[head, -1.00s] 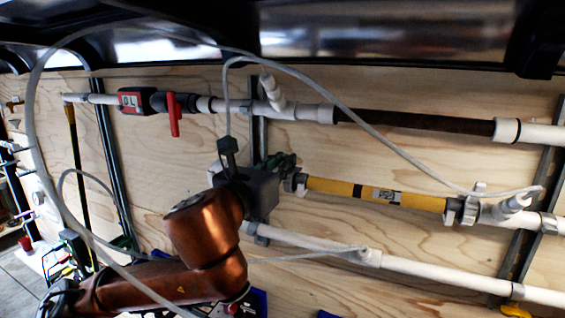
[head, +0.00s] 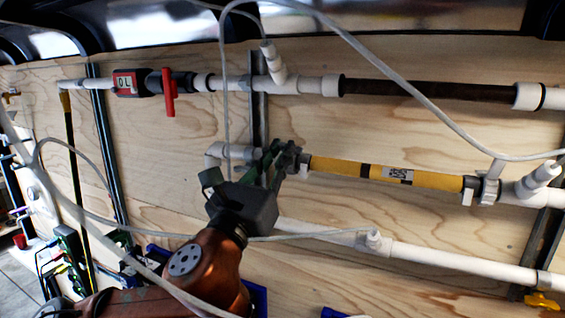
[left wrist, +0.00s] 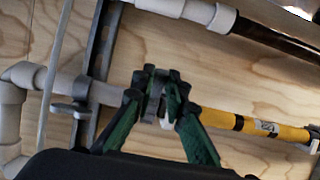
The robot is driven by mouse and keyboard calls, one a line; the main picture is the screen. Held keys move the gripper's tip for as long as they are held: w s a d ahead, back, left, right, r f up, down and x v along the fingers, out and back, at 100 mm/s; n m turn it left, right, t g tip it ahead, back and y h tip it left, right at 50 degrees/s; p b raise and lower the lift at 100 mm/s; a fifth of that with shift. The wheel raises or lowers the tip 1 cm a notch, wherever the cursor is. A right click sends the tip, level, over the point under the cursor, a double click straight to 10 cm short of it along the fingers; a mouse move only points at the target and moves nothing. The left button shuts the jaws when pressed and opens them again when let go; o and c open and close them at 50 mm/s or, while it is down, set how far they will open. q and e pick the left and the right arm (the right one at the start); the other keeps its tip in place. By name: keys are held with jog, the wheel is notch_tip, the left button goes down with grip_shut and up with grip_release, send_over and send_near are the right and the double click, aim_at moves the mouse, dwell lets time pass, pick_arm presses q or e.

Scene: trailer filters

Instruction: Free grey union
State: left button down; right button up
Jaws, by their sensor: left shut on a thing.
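The yellow filter tube (head: 340,167) runs across the plywood wall in the middle pipe line; it also shows in the left wrist view (left wrist: 220,119). A grey union (left wrist: 154,98) sits at its left end. My left gripper (head: 283,157), with green fingers, comes from below and is shut around this union. In the left wrist view its fingertips (left wrist: 158,82) close on both sides of the union and partly hide it. A second grey union (head: 490,190) is at the tube's right end, with nothing holding it. My right gripper is not in view.
The upper line has a red valve handle (head: 168,92) and a dark brown tube (head: 430,90). A white pipe (head: 430,254) runs below. A thin grey hose (head: 400,85) loops in front of the wall. Dark metal struts (head: 105,150) hold the pipes.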

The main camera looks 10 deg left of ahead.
pick_arm(q)
jog(key=f+t+b, duration=0.1)
jog(key=b, duration=0.1)
jog(key=f+t+b, duration=0.1)
jog(key=b, duration=0.1)
jog(key=shift+s+a+h, duration=0.1)
jog(key=shift+s+h, duration=0.2)
jog(key=shift+h, duration=0.1)
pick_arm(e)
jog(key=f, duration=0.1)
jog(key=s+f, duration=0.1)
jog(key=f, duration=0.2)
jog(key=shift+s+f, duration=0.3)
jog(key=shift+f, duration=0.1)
pick_arm(q)
jog(key=c, duration=1.9)
grip_release()
jog(key=shift+r, duration=0.1)
jog(key=shift+c, duration=0.2)
jog(key=v, duration=1.2)
jog(key=shift+f, duration=0.2)
